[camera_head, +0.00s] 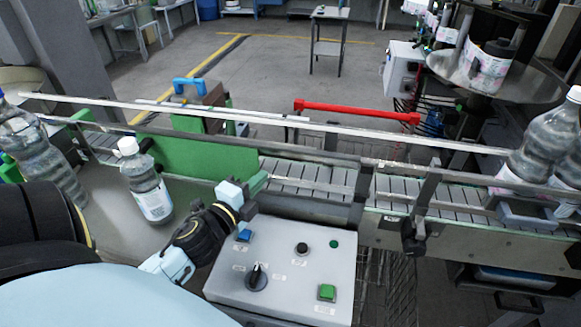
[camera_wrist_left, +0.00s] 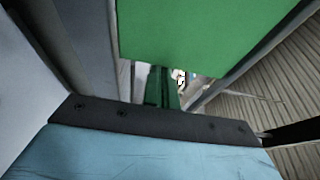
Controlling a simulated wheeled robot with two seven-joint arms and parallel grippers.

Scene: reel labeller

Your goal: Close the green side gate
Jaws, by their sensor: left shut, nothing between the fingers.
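The green side gate (camera_head: 205,158) is an upright green panel beside the conveyor belt, left of centre in the head view. In the left wrist view a large green panel (camera_wrist_left: 210,40) fills the top middle. My left gripper (camera_head: 250,187) is shut and empty. It is at the right end of the green panel, just above the control box; I cannot tell whether it touches the panel. My right gripper is not in view.
A grey control box (camera_head: 285,265) with knobs and buttons lies just below my left gripper. A clear bottle (camera_head: 146,185) stands to the left of it. The conveyor belt (camera_head: 305,178) has metal rails. More bottles (camera_head: 548,135) stand at the right.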

